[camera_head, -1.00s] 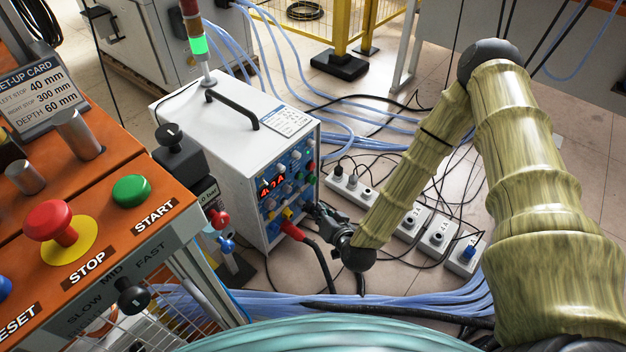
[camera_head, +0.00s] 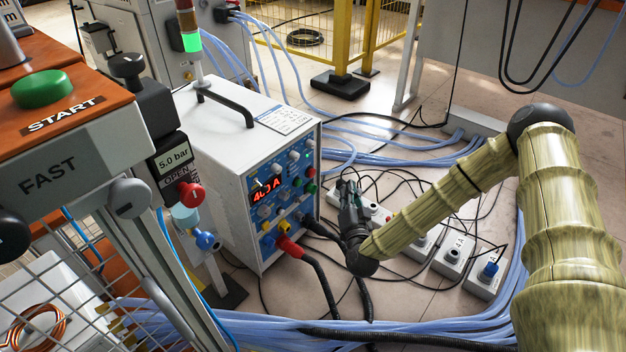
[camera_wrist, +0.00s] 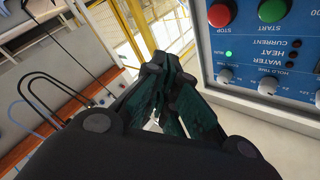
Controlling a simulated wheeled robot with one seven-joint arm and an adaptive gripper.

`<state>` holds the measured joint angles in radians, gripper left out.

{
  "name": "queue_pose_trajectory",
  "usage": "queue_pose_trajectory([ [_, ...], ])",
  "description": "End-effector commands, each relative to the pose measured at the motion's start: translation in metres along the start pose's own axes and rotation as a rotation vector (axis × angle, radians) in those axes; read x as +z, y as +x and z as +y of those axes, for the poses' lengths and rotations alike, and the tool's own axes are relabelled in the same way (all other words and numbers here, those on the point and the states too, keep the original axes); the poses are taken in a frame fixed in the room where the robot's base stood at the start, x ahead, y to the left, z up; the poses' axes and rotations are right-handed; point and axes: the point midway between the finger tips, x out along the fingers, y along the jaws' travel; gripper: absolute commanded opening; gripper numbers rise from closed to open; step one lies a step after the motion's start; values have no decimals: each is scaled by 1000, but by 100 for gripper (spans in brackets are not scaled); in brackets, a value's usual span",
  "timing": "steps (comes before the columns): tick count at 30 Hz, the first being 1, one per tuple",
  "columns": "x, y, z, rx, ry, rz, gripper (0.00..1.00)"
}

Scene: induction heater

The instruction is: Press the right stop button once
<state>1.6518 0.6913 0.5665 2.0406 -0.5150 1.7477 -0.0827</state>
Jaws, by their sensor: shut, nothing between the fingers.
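The heater's front panel (camera_head: 285,190) carries a small red button (camera_head: 311,171) near its right edge, with a green one just below it. In the wrist view a red button (camera_wrist: 221,14) marked STOP sits at the upper right, beside a green START button (camera_wrist: 272,10). The lettering there is upside down. My gripper (camera_head: 346,185) is shut and empty, to the right of the panel, fingers up. In the wrist view its fingertips (camera_wrist: 163,62) are apart from the red button, to its lower left.
The orange console with a green START button (camera_head: 43,89) stands at the left. A red plug and black cables (camera_head: 318,275) hang from the heater's lower front. Power strips (camera_head: 452,255) and blue hoses lie on the floor. A light tower (camera_head: 190,42) stands behind the heater.

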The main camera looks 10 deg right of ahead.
Motion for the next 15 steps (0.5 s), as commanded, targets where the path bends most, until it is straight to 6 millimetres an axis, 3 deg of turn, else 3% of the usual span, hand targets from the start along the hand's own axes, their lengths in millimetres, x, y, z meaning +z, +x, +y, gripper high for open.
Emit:
queue_pose_trajectory([
  [15,7,8,-6,-2,0,-1,0],
])
